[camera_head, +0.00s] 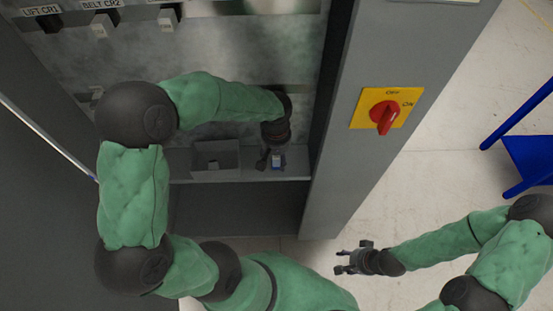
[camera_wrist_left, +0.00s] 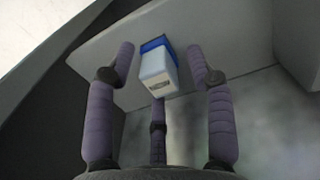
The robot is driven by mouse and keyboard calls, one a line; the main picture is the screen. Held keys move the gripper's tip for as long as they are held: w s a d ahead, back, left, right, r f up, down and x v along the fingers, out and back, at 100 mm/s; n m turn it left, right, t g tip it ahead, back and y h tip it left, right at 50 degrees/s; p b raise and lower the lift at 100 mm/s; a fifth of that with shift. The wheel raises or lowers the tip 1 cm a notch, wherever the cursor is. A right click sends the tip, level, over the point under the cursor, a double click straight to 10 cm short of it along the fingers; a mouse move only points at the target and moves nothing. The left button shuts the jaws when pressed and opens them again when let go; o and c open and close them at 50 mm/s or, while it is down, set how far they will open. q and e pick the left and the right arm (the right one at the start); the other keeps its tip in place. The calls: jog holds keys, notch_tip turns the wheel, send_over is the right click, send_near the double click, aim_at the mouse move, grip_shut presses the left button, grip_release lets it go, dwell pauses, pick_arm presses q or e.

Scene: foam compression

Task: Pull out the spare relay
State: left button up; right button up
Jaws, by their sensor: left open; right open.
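The spare relay, a small white block with a blue base, sits on the cabinet's grey shelf; it shows in the left wrist view (camera_wrist_left: 158,72) and as a small blue and white patch in the head view (camera_head: 278,159). My left gripper (camera_head: 270,162) reaches down to it with open fingers. In the left wrist view the fingers (camera_wrist_left: 163,85) spread to either side of the relay, with a third finger below it, and none is clearly touching it. My right gripper (camera_head: 347,261) is open and empty, outside the cabinet over the floor.
An open grey bin (camera_head: 197,165) stands on the shelf left of my left gripper. A grey cabinet post (camera_head: 345,160) with a red switch (camera_head: 385,112) stands right. A blue frame (camera_head: 530,155) is far right.

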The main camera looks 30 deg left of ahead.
dwell(0.3)
pick_arm(q)
grip_shut()
jog(key=shift+r, duration=0.15)
jog(key=shift+r+p, duration=0.45)
jog(key=shift+p, duration=0.05)
jog(key=shift+s+a+r, duration=0.1)
jog(key=shift+a+r, duration=0.05)
jog(key=shift+r, duration=0.15)
jog(key=shift+r+p, duration=0.4)
jog(key=shift+p, duration=0.1)
jog(key=shift+r+p, duration=1.35)
jog(key=shift+r, duration=0.4)
